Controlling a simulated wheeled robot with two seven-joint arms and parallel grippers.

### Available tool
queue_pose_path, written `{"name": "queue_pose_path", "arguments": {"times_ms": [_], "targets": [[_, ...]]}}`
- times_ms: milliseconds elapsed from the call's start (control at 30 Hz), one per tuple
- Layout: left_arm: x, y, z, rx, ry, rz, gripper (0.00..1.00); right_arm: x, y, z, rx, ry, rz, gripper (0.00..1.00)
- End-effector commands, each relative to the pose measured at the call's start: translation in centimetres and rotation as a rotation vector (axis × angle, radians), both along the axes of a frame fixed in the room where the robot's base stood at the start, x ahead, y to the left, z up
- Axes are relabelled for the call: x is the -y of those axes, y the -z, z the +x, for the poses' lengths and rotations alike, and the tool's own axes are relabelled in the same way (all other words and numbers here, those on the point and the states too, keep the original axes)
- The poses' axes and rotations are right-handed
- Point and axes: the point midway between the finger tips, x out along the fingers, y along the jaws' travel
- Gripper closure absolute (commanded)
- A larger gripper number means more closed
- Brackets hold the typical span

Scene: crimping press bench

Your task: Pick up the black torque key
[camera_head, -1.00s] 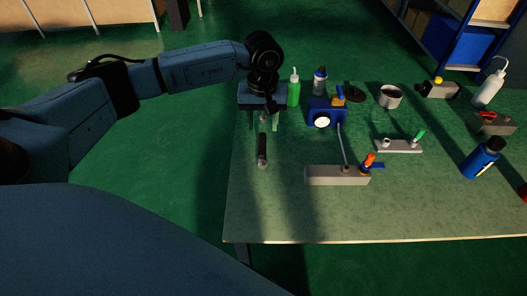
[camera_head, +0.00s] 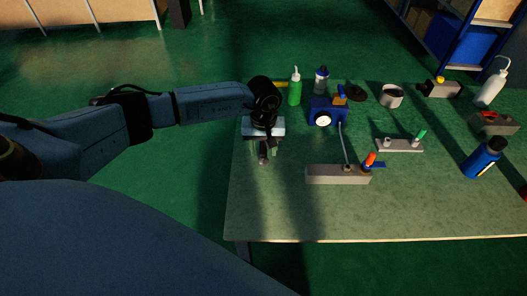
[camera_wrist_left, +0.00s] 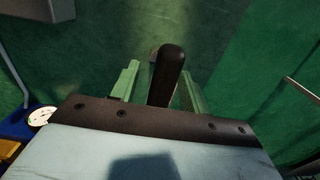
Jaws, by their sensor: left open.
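The black torque key (camera_head: 263,154) lies near the left edge of the bench in the head view, partly hidden under my left gripper. My left gripper (camera_head: 264,149) is open and low over it, its fingers on either side of the dark handle. In the left wrist view the key's dark, rounded handle (camera_wrist_left: 167,75) shows between the two pale green fingers, with a visible gap to the left finger. Contact with the right finger cannot be told. My right gripper is not in view.
A green bottle (camera_head: 294,91) and a blue press with a gauge (camera_head: 327,113) stand right of my gripper. A grey block with an orange-tipped lever (camera_head: 330,175) lies to the front right. The bench top (camera_head: 262,215) in front is clear.

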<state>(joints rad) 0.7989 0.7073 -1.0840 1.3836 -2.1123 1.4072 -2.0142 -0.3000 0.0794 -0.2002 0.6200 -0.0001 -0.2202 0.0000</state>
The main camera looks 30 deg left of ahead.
Motion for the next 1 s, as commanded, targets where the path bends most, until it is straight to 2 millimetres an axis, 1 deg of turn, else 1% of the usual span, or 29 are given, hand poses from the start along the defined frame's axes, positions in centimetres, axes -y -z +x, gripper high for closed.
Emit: {"name": "queue_pose_path", "arguments": {"times_ms": [67,400,667,767,867,1000], "targets": [[0.0,0.0,0.0,0.000,0.000,0.000,0.55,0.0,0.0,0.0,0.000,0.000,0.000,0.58],[0.0,-0.1,0.0,0.000,-0.001,0.000,0.99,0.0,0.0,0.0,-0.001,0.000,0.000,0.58],[0.0,-0.1,0.0,0.001,-0.001,0.000,1.00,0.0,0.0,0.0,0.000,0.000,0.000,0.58],[0.0,-0.6,0.1,0.002,-0.001,0.000,1.00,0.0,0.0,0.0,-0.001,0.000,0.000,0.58],[-0.1,-1.9,0.1,0.004,-0.001,0.001,1.00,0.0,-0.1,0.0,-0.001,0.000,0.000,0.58],[-0.1,-4.8,0.2,0.007,0.000,0.001,1.00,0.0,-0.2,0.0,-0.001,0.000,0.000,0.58]]}}
